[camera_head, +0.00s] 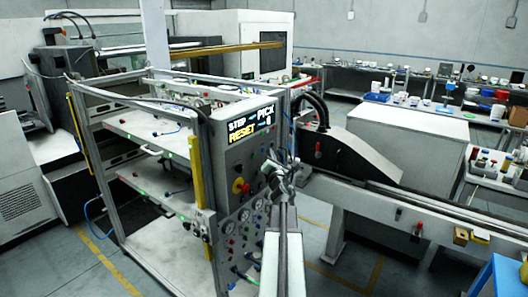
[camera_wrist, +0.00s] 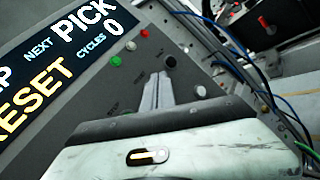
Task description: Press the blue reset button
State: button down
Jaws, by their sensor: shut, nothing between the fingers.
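The control panel (camera_wrist: 95,75) fills the middle of the wrist view, tilted. It carries a green button (camera_wrist: 115,62), a white button (camera_wrist: 130,46), a red button (camera_wrist: 144,33) and a black knob (camera_wrist: 170,62). I cannot make out a blue button there; my gripper hides part of the panel. My gripper (camera_wrist: 163,76) is shut and empty, its tips pointing at the panel between the green button and the black knob. I cannot tell whether they touch. In the head view my gripper (camera_head: 273,168) is in front of the panel, below the display, hiding some controls.
The display (camera_head: 251,123) reads STEP, PICK, RESET and 0. A red knob on a yellow base (camera_head: 240,186) sits below it. Gauges and small fittings line the lower panel. Blue cables (camera_wrist: 215,25) hang right of the panel. A long conveyor (camera_head: 420,207) runs to the right.

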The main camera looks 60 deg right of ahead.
jog(key=shift+w, duration=0.65)
dwell(0.8)
jog(key=shift+s, duration=0.8)
jog(key=s, duration=0.5)
jog(key=shift+s, duration=0.1)
dwell(0.8)
